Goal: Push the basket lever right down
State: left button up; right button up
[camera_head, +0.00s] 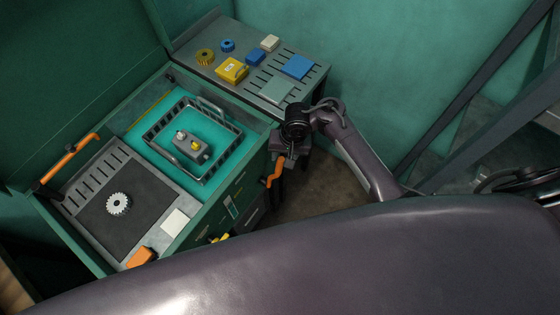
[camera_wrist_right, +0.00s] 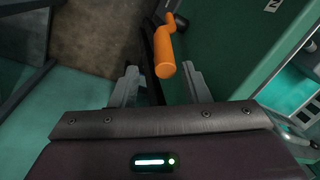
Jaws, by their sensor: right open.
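The basket lever (camera_head: 274,172) has an orange handle and sits at the right side of the green workstation. In the right wrist view the lever's orange grip (camera_wrist_right: 164,52) points towards the camera, with a dark bar beside it. My right gripper (camera_head: 285,161) is open just above and beside the lever. In the wrist view the two fingers (camera_wrist_right: 160,80) are spread, with the end of the orange grip between their tips in the picture. Contact cannot be told. My left gripper is not in view.
Another orange handle (camera_head: 68,162) is at the left of the workstation. A white gear (camera_head: 118,204) lies on a dark mat. A grey side bench (camera_head: 225,89) at the back holds several small parts. Open floor (camera_head: 315,185) lies right of the lever.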

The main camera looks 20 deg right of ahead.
jog(key=f, duration=0.3)
jog(key=f+b, duration=0.1)
jog(key=f, duration=0.1)
jog(key=shift+w+a+f, duration=0.1)
jog(key=shift+w+a, duration=0.05)
jog(key=shift+a, duration=0.25)
grip_shut()
